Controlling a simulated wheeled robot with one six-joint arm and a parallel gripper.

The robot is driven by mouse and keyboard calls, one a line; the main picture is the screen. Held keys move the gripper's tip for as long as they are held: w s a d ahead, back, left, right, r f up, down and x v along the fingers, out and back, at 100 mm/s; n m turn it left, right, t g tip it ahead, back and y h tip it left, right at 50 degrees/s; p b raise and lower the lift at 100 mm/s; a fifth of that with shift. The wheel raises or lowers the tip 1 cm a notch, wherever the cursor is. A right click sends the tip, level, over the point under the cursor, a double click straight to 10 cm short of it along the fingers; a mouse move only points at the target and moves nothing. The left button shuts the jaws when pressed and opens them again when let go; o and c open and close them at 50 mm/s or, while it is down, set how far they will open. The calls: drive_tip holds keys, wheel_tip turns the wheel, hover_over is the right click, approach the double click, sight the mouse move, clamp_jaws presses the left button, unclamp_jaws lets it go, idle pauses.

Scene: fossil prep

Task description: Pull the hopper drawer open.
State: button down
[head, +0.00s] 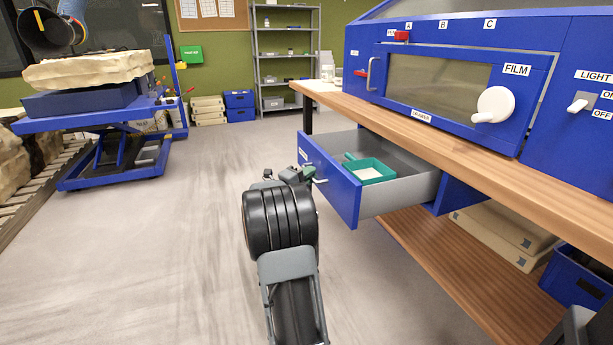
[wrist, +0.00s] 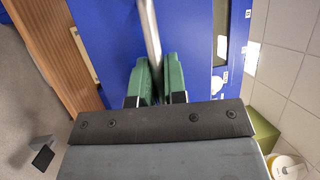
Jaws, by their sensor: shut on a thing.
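The hopper drawer (head: 334,186) stands out from under the wooden bench top, with a blue front and grey sides. A teal scoop-like tray (head: 371,166) with pale material lies inside it. My gripper (head: 305,175) is at the drawer front, by its metal handle (head: 321,181). In the wrist view, the green fingers of my gripper (wrist: 161,88) are shut on the metal handle bar (wrist: 150,28), in front of a blue panel. The finger contact is partly hidden in the head view by my arm.
The blue cabinet (head: 555,100) with a window, white knob and labels sits on the wooden bench (head: 470,125). Pale slabs (head: 500,230) and a blue crate (head: 578,283) are on the lower shelf. The floor (head: 170,235) left of the drawer is clear; a blue lift table (head: 110,115) stands farther left.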

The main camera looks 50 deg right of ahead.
drive_tip(key=shift+w+a, duration=0.15)
drive_tip(key=shift+a, duration=0.05)
drive_tip(key=c, duration=1.2)
unclamp_jaws()
drive_tip(key=shift+a, duration=0.15)
drive_tip(key=p+v, duration=0.1)
drive_tip(key=v, duration=1.2)
drive_tip(key=shift+a+f+p, duration=0.1)
drive_tip(key=shift+a+p, duration=0.15)
drive_tip(key=shift+p, duration=0.15)
